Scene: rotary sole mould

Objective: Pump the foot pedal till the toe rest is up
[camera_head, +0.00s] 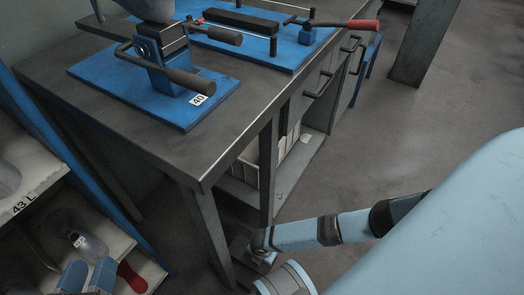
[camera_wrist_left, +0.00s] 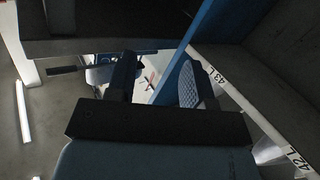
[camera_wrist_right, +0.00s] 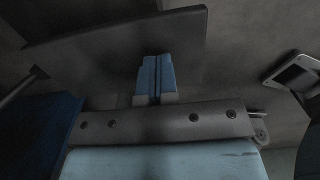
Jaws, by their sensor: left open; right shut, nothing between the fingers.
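My left gripper (camera_head: 88,274) is open and empty at the lower left of the head view, beside the shelf; its dark fingers also show in the left wrist view (camera_wrist_left: 160,80). My right gripper (camera_wrist_right: 155,75) is shut and empty in the right wrist view. Its blue fingertips point at a broad dark plate (camera_wrist_right: 115,40); I cannot tell if they touch it. In the head view my right arm reaches low beside the table, and a dark grey piece (camera_head: 243,250) there may be the foot pedal. I cannot single out the toe rest.
The dark table (camera_head: 110,110) carries a blue-based fixture (camera_head: 175,95) labelled 40 and another fixture with a red-handled lever (camera_head: 350,24). A shelf with shoe lasts (camera_head: 80,238) stands at the left, labelled 43 L.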

